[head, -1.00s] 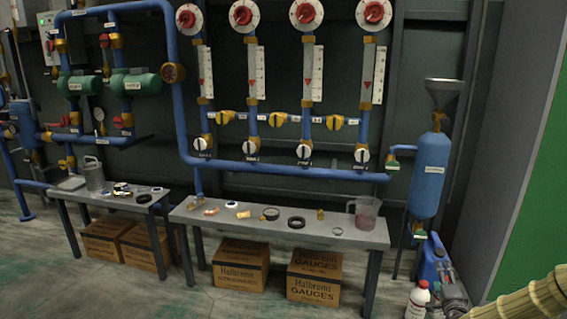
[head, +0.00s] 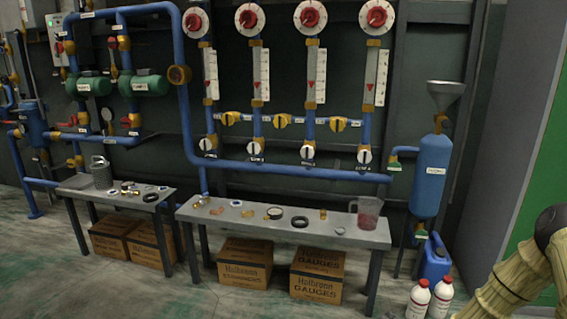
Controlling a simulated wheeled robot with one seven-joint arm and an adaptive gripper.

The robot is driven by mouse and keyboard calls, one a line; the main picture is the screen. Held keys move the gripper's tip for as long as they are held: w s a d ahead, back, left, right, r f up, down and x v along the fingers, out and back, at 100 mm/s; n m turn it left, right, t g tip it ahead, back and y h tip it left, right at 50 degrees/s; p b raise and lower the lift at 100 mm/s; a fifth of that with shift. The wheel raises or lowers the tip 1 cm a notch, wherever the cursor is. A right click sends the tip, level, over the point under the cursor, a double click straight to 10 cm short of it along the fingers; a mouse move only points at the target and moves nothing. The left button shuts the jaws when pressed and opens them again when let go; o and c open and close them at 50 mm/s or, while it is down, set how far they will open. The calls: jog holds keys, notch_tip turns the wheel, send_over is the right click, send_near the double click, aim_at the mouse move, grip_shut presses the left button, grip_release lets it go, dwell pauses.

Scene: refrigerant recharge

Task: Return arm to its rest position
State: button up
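My arm (head: 515,275), in a pale woven sleeve with a dark joint, shows at the lower right edge of the head view. It is bent, and its upper part runs out of the picture. My gripper is not in view, so I cannot see whether it is open or holds anything. The visible part of the arm is in front of the grey and green wall at the right, apart from the bench in the picture.
Two white bottles with red caps (head: 418,299) (head: 441,296) stand on the floor near my arm, by a blue canister (head: 434,262). A blue tank with a funnel (head: 430,180) stands above. A bench (head: 340,233) holds a jug (head: 367,212) and small parts. Cartons sit below.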

jog(key=s+a+f+n+g+y+p, duration=0.1)
jog(key=s+a+f+n+g, duration=0.2)
jog(key=s+a, duration=0.5)
jog(key=s+a+f+n+g+y+p, duration=0.1)
jog(key=s+a+f+n+g, duration=0.25)
jog(key=s, duration=0.85)
jog(key=s+a+r+n+g+h+p, duration=0.1)
jog(key=s+r+n+g, duration=0.15)
jog(key=s, duration=1.05)
jog(key=s+a+r+n+g+h, duration=0.1)
jog(key=s+n+g, duration=0.25)
jog(key=s, duration=0.85)
notch_tip(320, 180, up, 38)
jog(key=p, duration=3.8)
